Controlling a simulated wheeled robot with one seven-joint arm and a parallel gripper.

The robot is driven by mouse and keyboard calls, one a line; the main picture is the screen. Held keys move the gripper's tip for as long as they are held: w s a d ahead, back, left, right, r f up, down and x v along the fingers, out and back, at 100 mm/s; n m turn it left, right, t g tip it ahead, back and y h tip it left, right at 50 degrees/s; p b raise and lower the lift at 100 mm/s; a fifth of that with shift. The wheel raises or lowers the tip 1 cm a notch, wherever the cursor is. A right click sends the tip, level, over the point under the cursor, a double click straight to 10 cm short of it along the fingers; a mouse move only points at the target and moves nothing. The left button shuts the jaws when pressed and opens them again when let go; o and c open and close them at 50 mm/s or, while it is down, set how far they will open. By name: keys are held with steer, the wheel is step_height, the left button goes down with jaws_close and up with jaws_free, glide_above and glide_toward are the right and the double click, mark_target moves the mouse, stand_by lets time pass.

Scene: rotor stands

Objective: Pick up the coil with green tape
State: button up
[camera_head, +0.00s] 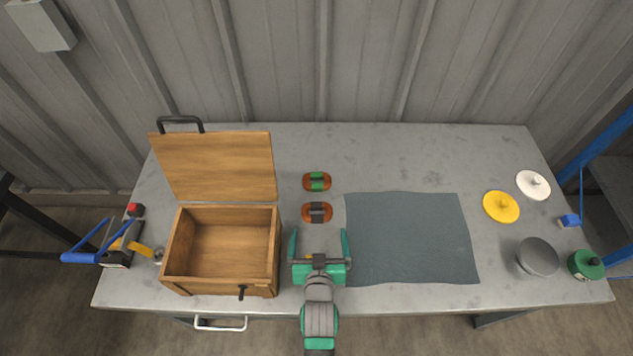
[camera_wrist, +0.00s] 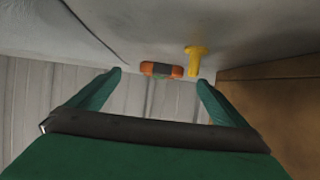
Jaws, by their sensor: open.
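The coil with green tape (camera_head: 317,181) lies on the table right of the open box lid, an orange-brown oval ring with green bands. A similar coil with dark tape (camera_head: 317,212) lies just in front of it, nearer my gripper. My gripper (camera_head: 319,236) is open and empty, in front of both coils, its fingers pointing towards them. In the wrist view the dark-taped coil (camera_wrist: 161,69) shows between my fingertips (camera_wrist: 159,78). A trace of green shows at its lower edge, and the green-taped coil is mostly hidden there.
An open, empty-looking wooden box (camera_head: 222,250) stands left of my gripper. A grey mat (camera_head: 410,240) lies bare to the right. A yellow piece (camera_wrist: 195,60) stands close by in the wrist view. Yellow (camera_head: 501,207), white (camera_head: 533,185), grey (camera_head: 538,257) and green (camera_head: 586,265) parts stand far right.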

glide_toward(317, 178)
steer(key=shift+g, duration=0.4)
steer(key=x, duration=0.7)
steer(key=shift+r, duration=0.25)
steer(key=shift+c, duration=0.6)
steer(key=c, duration=1.3)
